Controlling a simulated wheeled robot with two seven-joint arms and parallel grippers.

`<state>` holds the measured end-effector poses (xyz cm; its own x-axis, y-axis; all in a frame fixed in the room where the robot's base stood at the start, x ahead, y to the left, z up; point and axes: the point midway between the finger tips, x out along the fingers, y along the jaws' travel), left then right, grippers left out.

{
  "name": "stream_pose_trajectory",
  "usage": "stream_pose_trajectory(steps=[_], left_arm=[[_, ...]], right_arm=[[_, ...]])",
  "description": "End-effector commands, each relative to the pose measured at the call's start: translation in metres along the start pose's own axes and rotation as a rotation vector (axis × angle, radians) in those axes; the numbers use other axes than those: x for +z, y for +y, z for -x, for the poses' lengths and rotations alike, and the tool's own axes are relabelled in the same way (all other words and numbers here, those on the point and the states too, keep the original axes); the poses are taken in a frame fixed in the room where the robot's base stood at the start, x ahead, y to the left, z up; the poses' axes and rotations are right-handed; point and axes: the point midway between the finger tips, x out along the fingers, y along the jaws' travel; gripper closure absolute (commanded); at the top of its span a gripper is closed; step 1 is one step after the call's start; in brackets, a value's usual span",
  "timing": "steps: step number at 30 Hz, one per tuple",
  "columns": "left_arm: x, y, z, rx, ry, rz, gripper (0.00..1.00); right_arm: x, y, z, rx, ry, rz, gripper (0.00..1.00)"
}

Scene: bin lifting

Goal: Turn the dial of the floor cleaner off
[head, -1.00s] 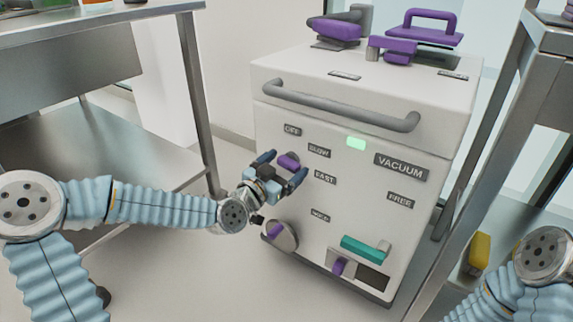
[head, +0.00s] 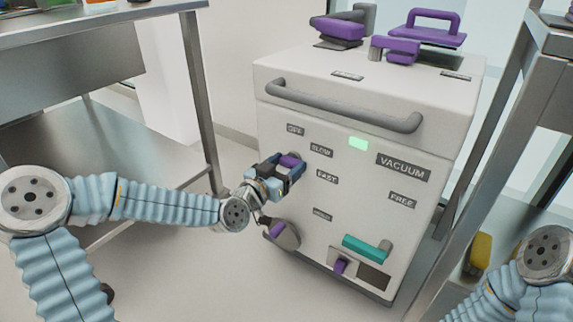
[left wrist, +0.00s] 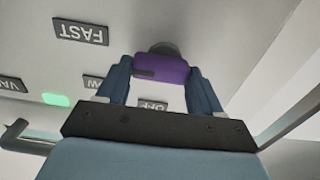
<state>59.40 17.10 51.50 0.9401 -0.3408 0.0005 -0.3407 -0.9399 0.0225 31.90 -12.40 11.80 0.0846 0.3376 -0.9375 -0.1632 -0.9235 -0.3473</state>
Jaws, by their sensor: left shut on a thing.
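The floor cleaner (head: 335,230) is a large white box with a grey bar handle, standing in the middle of the head view. Its purple dial (head: 290,160) is on the front panel at the left, beside the OFF, SLOW and FAST labels. My left gripper (head: 287,168) is shut on the dial. In the left wrist view the dial (left wrist: 161,69) sits between the two blue fingers, with the OFF label (left wrist: 153,105) and FAST label (left wrist: 80,32) nearby. The fingers hide part of the dial in the head view. My right gripper is out of view.
A green light (head: 358,143) glows on the panel. A teal lever (head: 366,248) and lower purple knobs are on the panel below. A metal table (head: 200,100) stands at the left and a metal shelf (head: 545,70) at the right, with a yellow object (head: 478,252) on it.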

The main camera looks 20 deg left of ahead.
Motion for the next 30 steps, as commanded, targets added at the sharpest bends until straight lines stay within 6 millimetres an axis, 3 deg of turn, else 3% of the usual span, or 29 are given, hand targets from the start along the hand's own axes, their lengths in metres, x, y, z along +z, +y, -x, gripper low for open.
stream_pose_trajectory(steps=[30], left_arm=[[-0.002, -0.006, 0.000, -0.002, -0.003, 0.959, 0.65]], right_arm=[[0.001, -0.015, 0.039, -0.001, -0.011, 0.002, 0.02]])
